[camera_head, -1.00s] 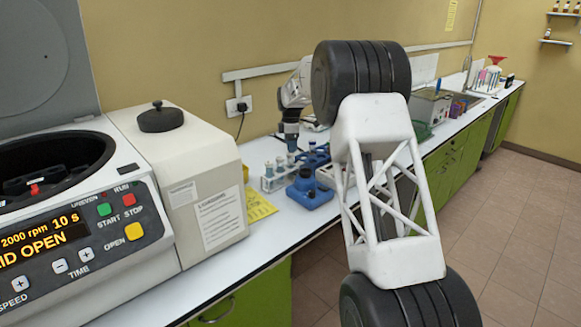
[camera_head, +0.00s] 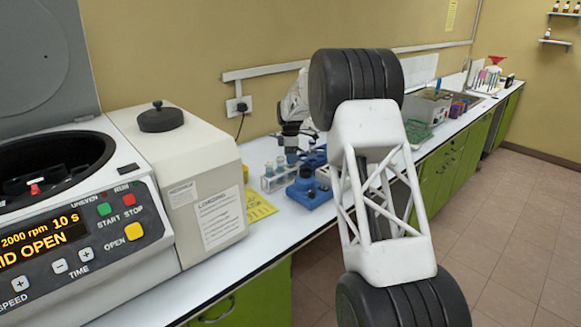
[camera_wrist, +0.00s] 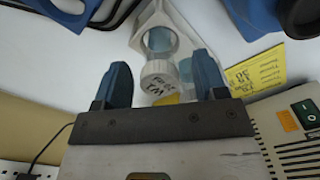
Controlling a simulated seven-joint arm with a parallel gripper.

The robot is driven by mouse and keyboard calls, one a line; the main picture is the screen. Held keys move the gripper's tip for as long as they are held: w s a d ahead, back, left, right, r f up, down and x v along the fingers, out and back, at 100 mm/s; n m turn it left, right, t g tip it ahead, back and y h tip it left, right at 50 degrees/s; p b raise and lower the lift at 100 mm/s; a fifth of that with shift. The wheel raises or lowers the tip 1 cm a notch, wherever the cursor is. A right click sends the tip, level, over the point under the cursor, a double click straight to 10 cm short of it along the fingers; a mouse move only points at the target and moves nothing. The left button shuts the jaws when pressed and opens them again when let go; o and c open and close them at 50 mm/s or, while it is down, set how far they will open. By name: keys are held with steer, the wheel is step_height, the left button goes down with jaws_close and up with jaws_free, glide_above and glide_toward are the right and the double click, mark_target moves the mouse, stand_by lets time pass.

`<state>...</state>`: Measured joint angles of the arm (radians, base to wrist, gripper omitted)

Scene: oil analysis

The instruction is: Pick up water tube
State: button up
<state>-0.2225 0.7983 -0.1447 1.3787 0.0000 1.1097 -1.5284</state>
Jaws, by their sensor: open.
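A white-capped tube (camera_wrist: 158,80) with dark lettering on its cap, starting with what looks like a W, shows in the wrist view. It stands at a white rack (camera_wrist: 150,18) with a round opening. My gripper (camera_wrist: 160,62) is open, with one blue finger on each side of the capped tube. Gaps show between the cap and both fingers; their depth relative to it is hard to judge. In the head view my gripper (camera_head: 291,132) points down above the small tube rack (camera_head: 272,184), which holds several tubes. My arm partly hides the area behind.
A blue device (camera_head: 310,190) stands right of the rack. A yellow note (camera_head: 258,206) lies between the rack and the beige centrifuge (camera_head: 190,185) with its lid open. Green wire rack (camera_head: 418,131) and a sink area lie farther along the bench. Bench front near the rack is clear.

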steer(key=shift+f, duration=0.25)
stand_by(0.3)
steer(key=shift+c, duration=0.3)
steer(key=c, duration=1)
steer(key=shift+r, duration=0.15)
steer(key=shift+r, duration=4.8)
